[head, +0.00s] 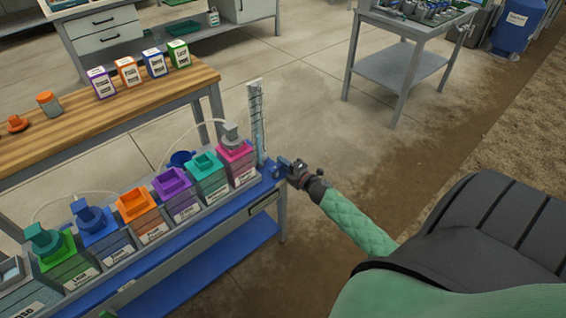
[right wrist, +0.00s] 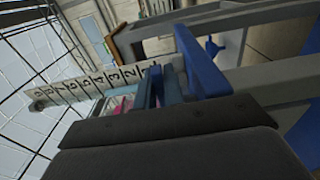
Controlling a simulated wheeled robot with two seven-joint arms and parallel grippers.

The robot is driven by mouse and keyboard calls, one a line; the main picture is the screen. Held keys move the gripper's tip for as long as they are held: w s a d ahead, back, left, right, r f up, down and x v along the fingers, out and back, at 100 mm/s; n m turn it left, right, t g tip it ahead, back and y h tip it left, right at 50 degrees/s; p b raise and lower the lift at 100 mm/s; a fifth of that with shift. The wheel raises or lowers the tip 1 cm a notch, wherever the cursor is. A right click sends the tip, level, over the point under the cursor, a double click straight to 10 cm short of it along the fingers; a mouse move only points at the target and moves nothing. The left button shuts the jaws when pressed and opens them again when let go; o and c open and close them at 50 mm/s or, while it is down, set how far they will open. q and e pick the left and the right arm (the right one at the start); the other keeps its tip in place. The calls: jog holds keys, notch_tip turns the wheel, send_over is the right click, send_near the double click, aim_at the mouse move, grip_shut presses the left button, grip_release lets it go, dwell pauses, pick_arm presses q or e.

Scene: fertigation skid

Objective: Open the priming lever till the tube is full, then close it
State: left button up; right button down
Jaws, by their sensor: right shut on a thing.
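The clear upright tube (head: 257,120) stands at the right end of the blue skid, behind the pink-topped container. In the right wrist view the tube (right wrist: 95,83) lies across the picture with dark scale marks; I cannot tell its liquid level. My right gripper (head: 285,168) is just right of the tube's foot, at the skid's end. It is shut on the priming lever, which the fingers mostly hide in the head view. In the right wrist view a blue bar (right wrist: 203,62) stands beside the gripper fingers (right wrist: 160,88). The lever's angle is unclear. My left gripper is out of view.
Several colour-topped containers, including a pink one (head: 236,158), line the blue skid (head: 262,187) left of the tube. A thin hose (head: 185,128) arcs behind them. A wooden bench (head: 140,112) with small boxes stands behind. The floor right of the skid is clear.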

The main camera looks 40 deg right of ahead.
dwell(0.3)
jog(key=c, duration=1.5)
grip_release()
jog(key=s, duration=0.7)
jog(key=shift+s+d, duration=0.35)
jog(key=shift+d, duration=0.05)
jog(key=shift+d+f, duration=0.1)
